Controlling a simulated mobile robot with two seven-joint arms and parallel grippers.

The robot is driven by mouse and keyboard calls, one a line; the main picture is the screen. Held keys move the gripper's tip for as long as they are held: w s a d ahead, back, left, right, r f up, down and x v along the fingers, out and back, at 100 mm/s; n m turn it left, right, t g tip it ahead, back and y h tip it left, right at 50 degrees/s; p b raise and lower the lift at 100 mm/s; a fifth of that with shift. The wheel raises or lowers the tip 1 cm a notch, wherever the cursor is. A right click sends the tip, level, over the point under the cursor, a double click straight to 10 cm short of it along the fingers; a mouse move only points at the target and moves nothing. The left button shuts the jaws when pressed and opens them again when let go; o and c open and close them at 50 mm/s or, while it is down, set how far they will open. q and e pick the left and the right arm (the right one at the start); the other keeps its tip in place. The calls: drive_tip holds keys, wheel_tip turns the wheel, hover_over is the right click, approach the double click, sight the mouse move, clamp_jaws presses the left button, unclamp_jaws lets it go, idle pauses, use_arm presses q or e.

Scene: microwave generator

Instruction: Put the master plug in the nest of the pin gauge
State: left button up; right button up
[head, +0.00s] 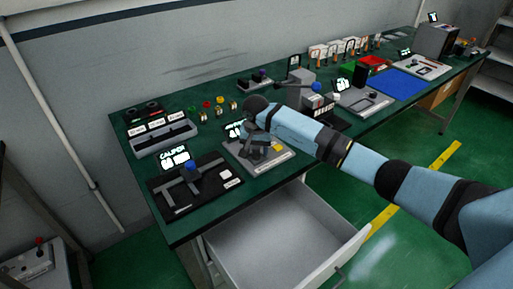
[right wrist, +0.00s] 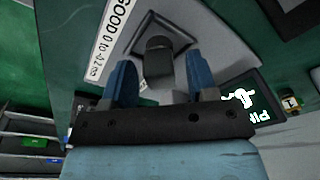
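The pin gauge (head: 275,160) is a grey station on the green bench, with a white label strip on its front edge and a small lit display behind it. My right gripper (head: 262,148) is over it and hides its middle. In the right wrist view, the two blue fingers of my right gripper (right wrist: 160,82) stand apart. A dark block (right wrist: 158,57) on the gauge's grey plate (right wrist: 187,38) shows between them, with gaps on both sides. I cannot tell whether this block is the master plug or part of the nest. My left gripper is not in view.
A caliper station (head: 180,200) with a blue knob stands at left. An open, empty-looking drawer (head: 285,245) juts out below the gauge. A grey box device (head: 295,90) stands behind my right arm. A blue mat (head: 398,85) lies farther right.

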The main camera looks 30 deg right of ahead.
sight(256, 161)
drive_tip(key=shift+r, duration=0.1)
drive_tip(key=shift+r, duration=0.35)
wheel_tip(256, 161, up, 11)
drive_tip(key=s, duration=0.1)
drive_tip(key=shift+a+r, duration=0.15)
drive_tip(key=shift+a, duration=0.3)
drive_tip(key=shift+s, duration=0.1)
